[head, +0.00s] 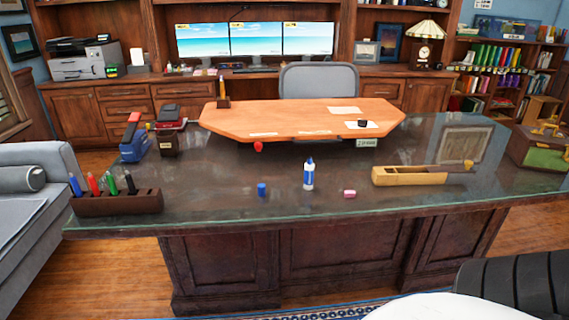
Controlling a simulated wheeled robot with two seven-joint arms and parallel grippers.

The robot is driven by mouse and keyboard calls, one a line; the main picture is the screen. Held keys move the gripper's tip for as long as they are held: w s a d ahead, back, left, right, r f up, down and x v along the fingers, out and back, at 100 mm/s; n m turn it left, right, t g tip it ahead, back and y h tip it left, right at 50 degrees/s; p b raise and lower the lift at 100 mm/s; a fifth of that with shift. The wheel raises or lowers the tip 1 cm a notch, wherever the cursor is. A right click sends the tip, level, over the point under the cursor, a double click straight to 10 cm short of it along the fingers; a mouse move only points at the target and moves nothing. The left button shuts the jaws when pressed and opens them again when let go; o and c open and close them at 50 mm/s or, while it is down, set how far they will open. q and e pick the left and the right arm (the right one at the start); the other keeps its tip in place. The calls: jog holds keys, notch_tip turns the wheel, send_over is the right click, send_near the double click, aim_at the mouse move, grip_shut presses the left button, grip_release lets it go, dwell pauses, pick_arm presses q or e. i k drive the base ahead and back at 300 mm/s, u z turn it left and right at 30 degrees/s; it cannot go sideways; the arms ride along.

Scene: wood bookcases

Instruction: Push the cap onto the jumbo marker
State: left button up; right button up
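A white and blue upright thing (308,176), which looks like the jumbo marker, stands near the middle of the dark glass-topped desk (225,190). Its upper tip is narrow and blue; the fine shape of the tip is too small to tell. A small blue cylinder (262,190), which looks like the cap, stands on the desk to its left, apart from it. Neither of my grippers shows in the head view.
A dark wooden rack (118,203) with several coloured markers stands at the desk's left end. A pink block (350,194) and a wooden plane-like tool (410,176) lie to the right. A stapler-like blue thing (133,140) is back left. The desk's front edge is mostly clear.

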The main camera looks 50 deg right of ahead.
aim_at(309, 166)
jog(key=z, duration=1.05)
jog(key=i, duration=1)
jog(key=z, duration=1)
